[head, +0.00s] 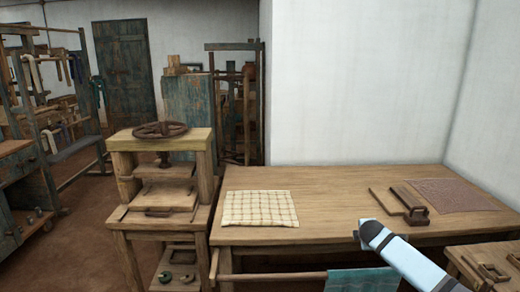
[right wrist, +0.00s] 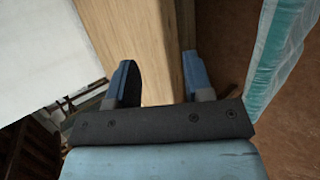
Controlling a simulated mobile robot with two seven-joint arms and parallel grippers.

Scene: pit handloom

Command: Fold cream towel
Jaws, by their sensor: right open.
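The cream towel (head: 260,208), with a brown check pattern, lies flat and spread out on the left part of the wooden table (head: 330,188) in the head view. My right arm comes in from the lower right of that view, and its gripper end (head: 362,240) is at the table's front edge, to the right of the towel and apart from it. In the right wrist view my right gripper (right wrist: 158,80) has its two blue fingers wide apart with nothing between them. The towel does not show in that view. My left gripper is in neither view.
A flat board (head: 388,201), a dark iron-like tool (head: 410,202) and a brown textured mat (head: 452,195) lie on the table's right part. A teal cloth (head: 362,280) hangs from the front rail. A wooden press (head: 160,139) stands left. The table's middle is clear.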

